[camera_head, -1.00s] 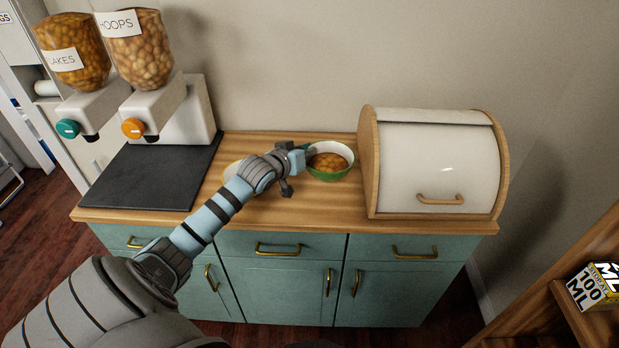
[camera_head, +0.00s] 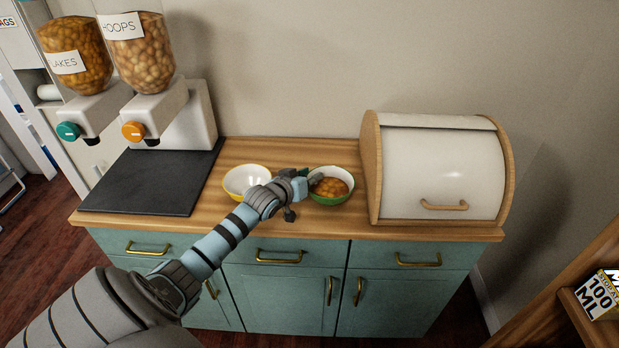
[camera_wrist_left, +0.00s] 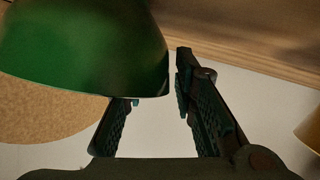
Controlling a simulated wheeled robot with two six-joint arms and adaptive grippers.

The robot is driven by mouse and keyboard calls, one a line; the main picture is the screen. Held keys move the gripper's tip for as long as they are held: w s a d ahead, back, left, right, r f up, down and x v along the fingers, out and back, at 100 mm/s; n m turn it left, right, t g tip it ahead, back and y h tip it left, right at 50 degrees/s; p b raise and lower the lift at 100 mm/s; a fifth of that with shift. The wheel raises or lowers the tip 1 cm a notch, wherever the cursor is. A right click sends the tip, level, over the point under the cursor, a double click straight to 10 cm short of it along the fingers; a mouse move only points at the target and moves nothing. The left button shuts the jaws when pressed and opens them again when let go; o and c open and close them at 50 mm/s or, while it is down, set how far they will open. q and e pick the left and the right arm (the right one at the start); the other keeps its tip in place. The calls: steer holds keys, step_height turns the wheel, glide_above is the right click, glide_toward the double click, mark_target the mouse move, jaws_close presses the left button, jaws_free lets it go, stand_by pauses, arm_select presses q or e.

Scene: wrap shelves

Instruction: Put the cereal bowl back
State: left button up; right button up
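The cereal bowl (camera_head: 332,198), green outside and white inside, holds a heap of brown cereal. It is at the counter's right half, left of the bread bin. My left gripper (camera_head: 303,185) is at its left rim, apparently shut on the wall. In the left wrist view the green bowl (camera_wrist_left: 90,45) fills the upper left and hides one fingertip. The other finger is beside the bowl's edge. I cannot tell whether the bowl rests on the counter or is slightly above it. My right gripper is not in view.
A yellow-rimmed white bowl (camera_head: 240,180) stands close left, partly behind my left arm. A bread bin (camera_head: 445,170) stands close right. Cereal dispensers (camera_head: 150,105) and a dark mat (camera_head: 150,182) are at the left. The wooden counter (camera_head: 275,149) is bare behind the bowls.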

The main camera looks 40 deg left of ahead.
arm_select(q)
steer(key=shift+r, duration=0.1)
steer(key=shift+s+r, duration=0.15)
steer(key=shift+s, duration=0.15)
steer(key=p+v, duration=0.5)
steer(key=v, duration=0.6)
steer(key=shift+s, duration=0.2)
